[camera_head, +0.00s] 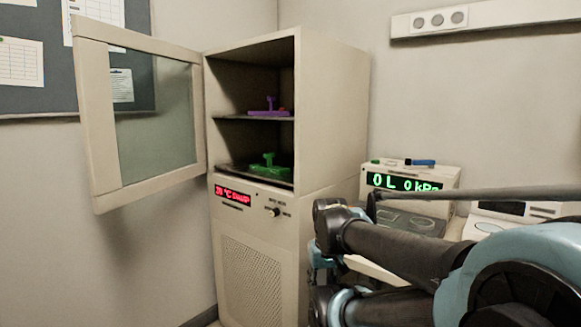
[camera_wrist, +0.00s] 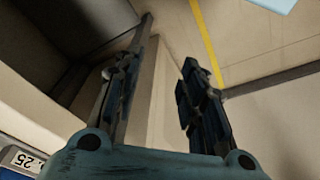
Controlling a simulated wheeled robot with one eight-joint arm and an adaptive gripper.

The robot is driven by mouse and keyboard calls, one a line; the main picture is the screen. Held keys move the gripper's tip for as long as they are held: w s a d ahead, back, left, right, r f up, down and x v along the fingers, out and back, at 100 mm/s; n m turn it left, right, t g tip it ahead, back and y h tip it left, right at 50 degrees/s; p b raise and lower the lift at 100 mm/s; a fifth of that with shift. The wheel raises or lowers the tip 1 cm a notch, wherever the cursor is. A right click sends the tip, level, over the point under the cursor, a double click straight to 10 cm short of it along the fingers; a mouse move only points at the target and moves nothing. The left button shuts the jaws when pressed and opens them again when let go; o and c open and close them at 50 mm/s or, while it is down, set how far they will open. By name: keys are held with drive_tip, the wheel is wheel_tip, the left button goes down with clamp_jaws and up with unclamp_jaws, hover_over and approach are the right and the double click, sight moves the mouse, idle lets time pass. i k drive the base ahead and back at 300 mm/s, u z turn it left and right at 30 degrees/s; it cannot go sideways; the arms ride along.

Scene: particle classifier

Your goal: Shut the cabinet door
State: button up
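The beige cabinet (camera_head: 335,110) stands in the corner in the head view. Its framed glass door (camera_head: 93,120) is hinged on the cabinet's left side and stands wide open, swung out to the left. Inside, a purple item (camera_head: 268,108) is on the upper shelf and a green item (camera_head: 266,165) on the lower one. My gripper (camera_wrist: 158,75) shows in the wrist view with its two fingers apart and nothing seen between them. My arm is at the lower right of the head view, right of the cabinet and away from the door; I cannot make out the fingers there.
A device with a green kPa display (camera_head: 408,183) stands right of the cabinet, with small items on top. A light-coloured instrument (camera_head: 515,212) is farther right, partly behind my arm. A notice board (camera_head: 40,75) hangs behind the door. The space before the open cabinet looks clear.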

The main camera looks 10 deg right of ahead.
sight(92, 38)
drive_tip(key=u, duration=0.55)
drive_tip(key=k, duration=1.3)
drive_tip(key=u, duration=0.5)
drive_tip(key=i, duration=0.95)
drive_tip(key=u, duration=0.35)
